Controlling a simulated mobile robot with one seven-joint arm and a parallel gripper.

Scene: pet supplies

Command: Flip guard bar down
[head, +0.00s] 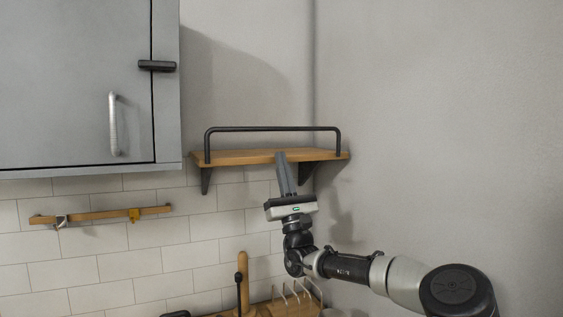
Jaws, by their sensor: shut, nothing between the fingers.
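The guard bar (270,128) is a thin black rail standing upright along the front of a wooden wall shelf (235,157). Its two legs meet the shelf near its left and right ends. My gripper (281,156) points up, with its fingers closed together and empty. The fingertips overlap the shelf's front edge in the picture, below the bar's top rail. I cannot tell whether they touch the shelf. The shelf top looks bare.
A grey cabinet (75,80) with a handle (118,124) and black latch (157,66) hangs at the left. A wooden hook rail (100,214) is on the tiled wall. A wooden item with a wire rack (295,295) stands below. The right wall is bare.

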